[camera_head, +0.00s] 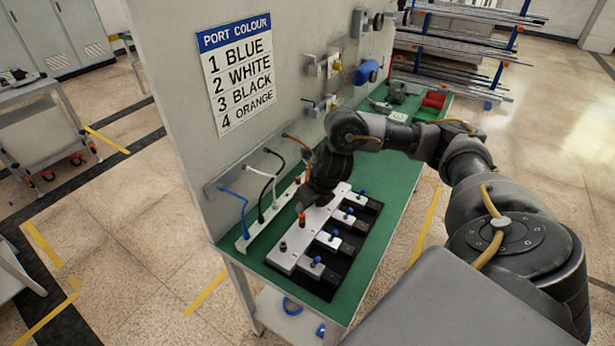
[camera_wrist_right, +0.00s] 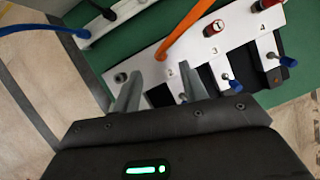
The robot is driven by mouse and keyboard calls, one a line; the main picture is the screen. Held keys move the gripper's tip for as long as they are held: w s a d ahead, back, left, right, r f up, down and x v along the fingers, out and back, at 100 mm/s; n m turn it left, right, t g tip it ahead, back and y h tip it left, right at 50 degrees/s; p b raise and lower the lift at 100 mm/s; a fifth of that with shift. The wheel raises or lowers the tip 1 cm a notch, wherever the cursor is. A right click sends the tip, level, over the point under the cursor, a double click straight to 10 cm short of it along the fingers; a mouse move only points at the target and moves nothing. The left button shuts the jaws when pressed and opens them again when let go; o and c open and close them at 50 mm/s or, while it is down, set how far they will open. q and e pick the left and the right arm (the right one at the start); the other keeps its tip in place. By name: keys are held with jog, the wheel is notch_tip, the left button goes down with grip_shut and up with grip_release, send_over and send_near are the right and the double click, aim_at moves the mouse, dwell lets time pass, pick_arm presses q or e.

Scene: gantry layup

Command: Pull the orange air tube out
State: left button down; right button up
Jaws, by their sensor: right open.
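The orange air tube (camera_wrist_right: 188,28) runs down in the right wrist view to a port on the white manifold block (camera_wrist_right: 240,27). Its lower end meets the block just beyond my right gripper (camera_wrist_right: 159,76). That gripper is open, with its two fingers apart and nothing between them; the tube end lies ahead of the gap. In the head view the tube (camera_head: 291,138) leaves the wall rail and passes behind my right gripper (camera_head: 312,203), with an orange end (camera_head: 302,217) at the block (camera_head: 294,243). My left gripper is not in view.
Blue (camera_head: 231,193), white (camera_head: 258,172) and black (camera_head: 276,153) tubes hang from the wall rail to a white strip beside the block. Several blue-knobbed valves (camera_head: 317,261) line its other side. Red-topped fittings (camera_wrist_right: 213,28) stand near the orange tube. A dark open port (camera_wrist_right: 121,77) lies left.

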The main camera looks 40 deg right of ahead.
aim_at(302, 216)
jog(key=b+x, duration=0.1)
jog(key=x, duration=0.8)
jog(key=shift+w+f, duration=0.1)
grip_shut()
